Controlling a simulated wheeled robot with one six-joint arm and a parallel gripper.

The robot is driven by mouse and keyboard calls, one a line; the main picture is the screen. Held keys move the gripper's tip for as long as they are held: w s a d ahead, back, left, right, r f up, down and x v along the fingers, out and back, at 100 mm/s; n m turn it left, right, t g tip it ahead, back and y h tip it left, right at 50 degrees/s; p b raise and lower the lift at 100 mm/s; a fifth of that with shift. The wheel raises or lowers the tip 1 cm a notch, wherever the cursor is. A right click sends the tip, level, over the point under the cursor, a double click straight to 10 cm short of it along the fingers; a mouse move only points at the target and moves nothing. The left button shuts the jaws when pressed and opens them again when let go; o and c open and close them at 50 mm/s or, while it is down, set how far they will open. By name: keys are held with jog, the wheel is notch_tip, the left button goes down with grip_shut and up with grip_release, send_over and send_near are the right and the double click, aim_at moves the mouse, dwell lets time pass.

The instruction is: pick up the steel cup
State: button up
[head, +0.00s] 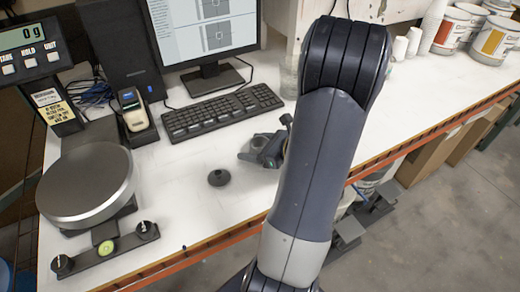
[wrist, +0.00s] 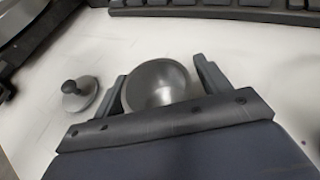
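The steel cup (wrist: 157,88) is a round, dark grey metal vessel on the white counter, seen in the wrist view from above into its hollow. My gripper (wrist: 159,70) is open, with one finger on each side of the cup. The left finger is very near the cup's left side; a small gap shows at the right finger. The near part of the cup is hidden behind the gripper body. In the head view my gripper (head: 264,152) is low over the counter, and the cup is hard to make out there.
A small grey disc with a black knob (wrist: 80,95) lies left of the cup, also in the head view (head: 219,178). A keyboard (head: 222,111) lies behind. A scale with a round pan (head: 86,185) stands left. The counter's front edge (head: 225,240) is near.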

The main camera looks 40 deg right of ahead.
jog(key=c, duration=1)
jog(key=shift+r, duration=0.15)
notch_tip(320, 180, up, 10)
jog(key=shift+w+f+p, duration=0.1)
jog(key=shift+p, duration=0.35)
